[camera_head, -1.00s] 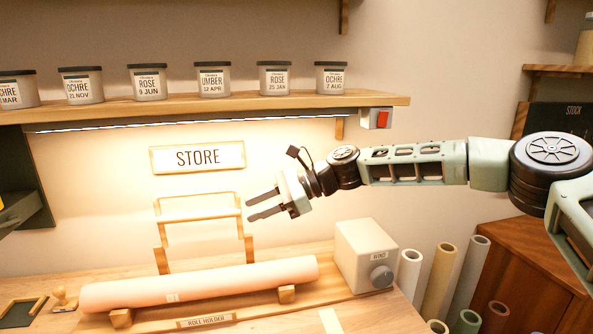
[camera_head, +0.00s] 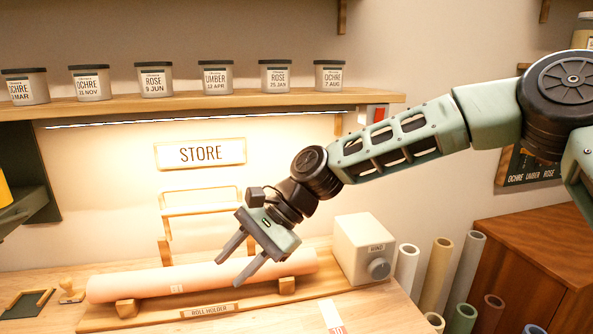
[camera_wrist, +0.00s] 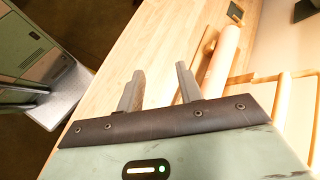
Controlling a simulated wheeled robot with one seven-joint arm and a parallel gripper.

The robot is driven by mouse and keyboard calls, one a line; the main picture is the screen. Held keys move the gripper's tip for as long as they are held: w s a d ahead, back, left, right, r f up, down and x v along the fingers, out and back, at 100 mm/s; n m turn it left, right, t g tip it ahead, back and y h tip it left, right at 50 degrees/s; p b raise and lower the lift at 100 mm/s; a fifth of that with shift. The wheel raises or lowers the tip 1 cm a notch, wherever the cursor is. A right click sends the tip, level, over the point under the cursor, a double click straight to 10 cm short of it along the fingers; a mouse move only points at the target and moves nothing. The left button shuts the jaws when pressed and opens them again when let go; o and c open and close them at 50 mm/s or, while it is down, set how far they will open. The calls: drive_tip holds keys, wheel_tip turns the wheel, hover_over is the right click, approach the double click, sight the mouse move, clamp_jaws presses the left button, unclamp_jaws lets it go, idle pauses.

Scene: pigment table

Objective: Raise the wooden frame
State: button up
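The wooden frame (camera_head: 203,210) stands behind the roll on the wooden roll holder, under the STORE sign. It has pale crossbars, and its right post is partly hidden by my gripper. My gripper (camera_head: 228,273) is open and empty, pointing down and left in front of the pink paper roll (camera_head: 140,285). In the wrist view, my open fingers (camera_wrist: 157,84) are over the bare bench, and the roll (camera_wrist: 222,60) lies to their right. Parts of the wooden frame (camera_wrist: 282,98) show at the right of that view.
A white WIND box (camera_head: 361,247) with a grey knob stands at the holder's right end. A shelf (camera_head: 240,104) with several labelled jars runs above. A stamp (camera_head: 70,291) is at the left. Upright rolls (camera_head: 436,275) stand at the right.

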drive_tip(key=s+d+f+n+h, duration=0.35)
drive_tip(key=s+d+n, duration=0.25)
drive_tip(key=s, duration=0.4)
drive_tip(key=s+d+n+t+h, duration=0.1)
drive_tip(key=s+d+n, duration=0.3)
drive_tip(key=d, duration=0.5)
drive_tip(key=s+d+r+n+t+h, duration=0.1)
drive_tip(key=s+d+n+t+h, duration=0.1)
drive_tip(key=s+d, duration=0.6)
drive_tip(key=shift+d+r+n+t+h+b, duration=0.15)
drive_tip(key=shift+d+n+t+h+b, duration=0.15)
drive_tip(key=shift+d+n+h+b, duration=0.45)
